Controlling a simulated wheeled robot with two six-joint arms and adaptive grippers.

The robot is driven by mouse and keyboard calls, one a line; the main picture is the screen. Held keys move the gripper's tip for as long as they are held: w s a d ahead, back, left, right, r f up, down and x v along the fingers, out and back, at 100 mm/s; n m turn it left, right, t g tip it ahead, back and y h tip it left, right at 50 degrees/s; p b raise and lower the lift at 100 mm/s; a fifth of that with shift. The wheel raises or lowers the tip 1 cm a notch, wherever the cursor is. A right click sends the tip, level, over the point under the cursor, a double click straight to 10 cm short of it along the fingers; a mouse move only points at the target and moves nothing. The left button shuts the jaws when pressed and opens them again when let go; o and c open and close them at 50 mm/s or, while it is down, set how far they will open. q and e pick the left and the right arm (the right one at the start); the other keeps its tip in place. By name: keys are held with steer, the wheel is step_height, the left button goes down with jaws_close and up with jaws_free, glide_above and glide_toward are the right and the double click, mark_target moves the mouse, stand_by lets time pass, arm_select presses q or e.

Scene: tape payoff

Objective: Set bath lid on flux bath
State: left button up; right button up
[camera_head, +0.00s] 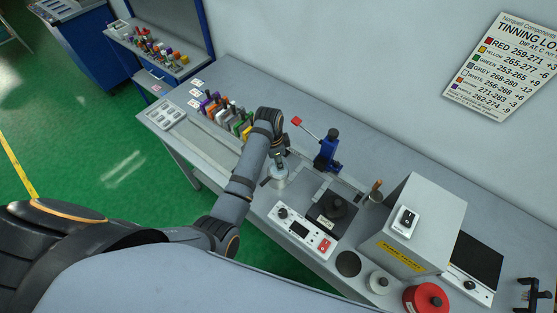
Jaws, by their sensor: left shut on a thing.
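My left gripper (278,158) reaches over the bench from the left and points down. It is shut on a small silver piece just above or at a silver, round pot-like thing (279,181). This may be the flux bath with its lid, but I cannot tell lid from bath here, nor whether they touch; the gripper hides the top. A black square unit with a round black knob (335,206) stands to the right, behind a white control box (302,232). My right gripper is not in view.
A blue clamp-like tool (326,150) stands close behind the gripper. Coloured pieces (229,115) stand in a rack at left. To the right are a grey box (414,225), a black disc (348,263), a white round knobbed thing (380,282) and a red spool-like thing (426,298).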

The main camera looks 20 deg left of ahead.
arm_select(q)
steer(key=shift+f, duration=0.35)
stand_by(0.7)
steer(key=o, duration=1.6)
steer(key=shift+r, duration=0.1)
steer(key=shift+r, duration=3.45)
